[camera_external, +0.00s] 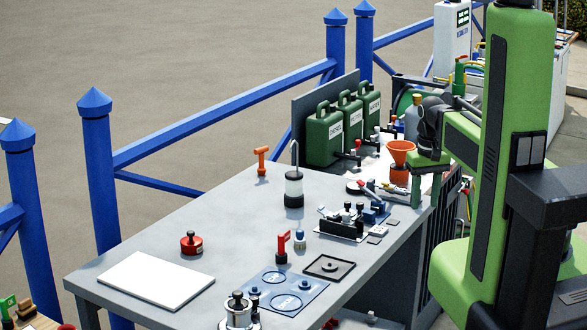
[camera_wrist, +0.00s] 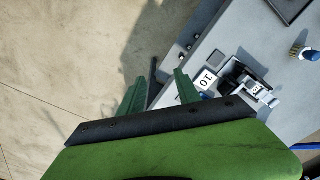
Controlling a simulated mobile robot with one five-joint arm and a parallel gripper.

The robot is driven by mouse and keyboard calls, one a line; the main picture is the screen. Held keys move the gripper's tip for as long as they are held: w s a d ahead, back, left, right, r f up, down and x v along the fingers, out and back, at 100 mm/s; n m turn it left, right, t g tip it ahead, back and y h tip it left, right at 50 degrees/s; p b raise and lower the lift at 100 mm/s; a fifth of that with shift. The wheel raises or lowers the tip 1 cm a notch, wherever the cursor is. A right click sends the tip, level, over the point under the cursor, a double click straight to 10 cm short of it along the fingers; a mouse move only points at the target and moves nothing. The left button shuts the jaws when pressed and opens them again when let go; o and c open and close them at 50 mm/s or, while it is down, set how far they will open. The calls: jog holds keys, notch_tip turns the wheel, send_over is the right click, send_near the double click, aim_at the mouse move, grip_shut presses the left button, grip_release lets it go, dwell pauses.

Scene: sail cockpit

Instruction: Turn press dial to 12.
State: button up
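My gripper (camera_wrist: 160,90) shows two green fingers spread apart with nothing between them. In the external view my gripper (camera_external: 426,188) hangs at the right edge of the grey workbench, beside the orange funnel. A white plate marked 10 (camera_wrist: 205,80) lies just right of the right fingertip in the wrist view, partly hidden by my gripper. It may belong to the press dial, but I cannot tell its setting. A black and silver press-like device (camera_wrist: 247,82) sits right of it; a similar device (camera_external: 343,222) stands on the bench in the external view.
The grey workbench (camera_external: 225,225) carries a blue clamp (camera_external: 376,213), an orange funnel (camera_external: 401,152), a black-capped bottle (camera_external: 293,188), a red-handled tool (camera_external: 282,246) and a white board (camera_external: 153,280). Green cans (camera_external: 323,137) stand at the back. Blue railings run behind.

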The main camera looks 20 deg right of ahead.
jog(key=w+a+r+p, duration=0.2)
jog(key=w+r+p, duration=0.4)
jog(key=r, duration=0.4)
jog(key=m+p, duration=0.1)
jog(key=m, duration=0.3)
send_near(348, 202)
jog(key=shift+g, duration=0.3)
jog(key=f+b, duration=0.4)
jog(key=b, duration=0.4)
jog(key=f+b, duration=0.4)
jog(key=b, duration=0.4)
jog(key=shift+w+a+f+b, duration=0.1)
jog(key=shift+w+f+b, duration=0.1)
jog(key=shift+f+b, duration=0.15)
jog(key=shift+r, duration=0.1)
jog(key=shift+c, duration=0.2)
grip_shut()
